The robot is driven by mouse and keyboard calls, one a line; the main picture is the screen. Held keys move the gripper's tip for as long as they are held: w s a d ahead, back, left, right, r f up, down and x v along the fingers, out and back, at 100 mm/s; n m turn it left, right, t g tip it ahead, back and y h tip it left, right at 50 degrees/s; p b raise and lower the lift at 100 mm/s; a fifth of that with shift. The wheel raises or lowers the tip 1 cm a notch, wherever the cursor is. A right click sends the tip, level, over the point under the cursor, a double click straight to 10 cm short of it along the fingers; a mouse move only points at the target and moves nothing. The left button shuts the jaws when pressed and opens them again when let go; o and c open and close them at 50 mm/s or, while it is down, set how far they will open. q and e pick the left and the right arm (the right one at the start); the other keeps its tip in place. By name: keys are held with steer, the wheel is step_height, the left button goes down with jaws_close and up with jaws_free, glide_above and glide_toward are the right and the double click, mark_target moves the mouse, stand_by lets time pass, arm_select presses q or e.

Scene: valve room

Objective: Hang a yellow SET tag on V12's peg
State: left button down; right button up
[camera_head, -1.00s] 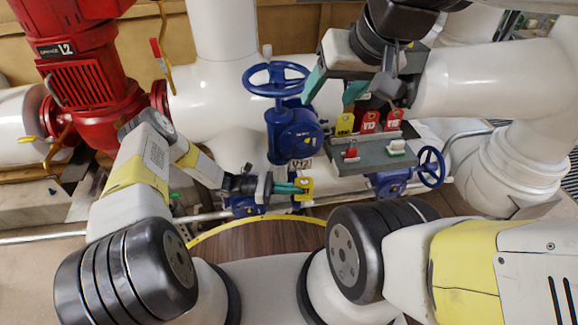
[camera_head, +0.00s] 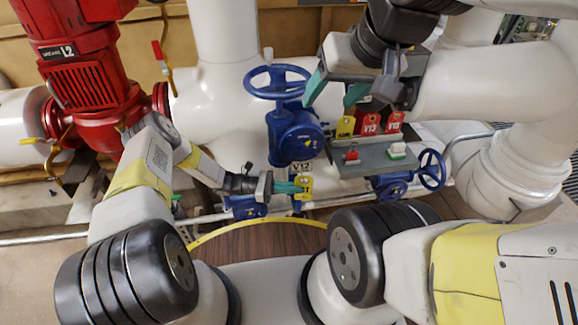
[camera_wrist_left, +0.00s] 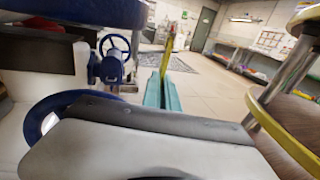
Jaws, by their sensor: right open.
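My left gripper (camera_head: 290,187) has its teal fingers shut on a yellow tag (camera_head: 304,187), which sticks out past the fingertips. In the left wrist view the fingers (camera_wrist_left: 161,92) are together and the tag (camera_wrist_left: 170,44) shows nearly edge-on. The blue V12 valve (camera_head: 296,135) stands just above and behind this gripper, with its label (camera_head: 303,167) on the front. I cannot make out its peg clearly. My right gripper (camera_head: 334,92) is open and empty, above and left of the tag stand.
A grey stand (camera_head: 372,160) holds another yellow tag (camera_head: 345,127), red tags (camera_head: 370,123), and small red and white pieces. A smaller blue valve (camera_head: 431,170) is at its right. A red pump (camera_head: 85,85) stands left. White pipes crowd the back.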

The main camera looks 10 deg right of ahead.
arm_select(q)
steer(key=shift+w+f, duration=0.55)
stand_by(1.1)
steer(key=c, duration=1.6)
jaws_free()
steer(key=shift+o, duration=0.2)
steer(key=shift+a, duration=0.1)
steer(key=v, duration=0.7)
steer(key=shift+a, duration=0.35)
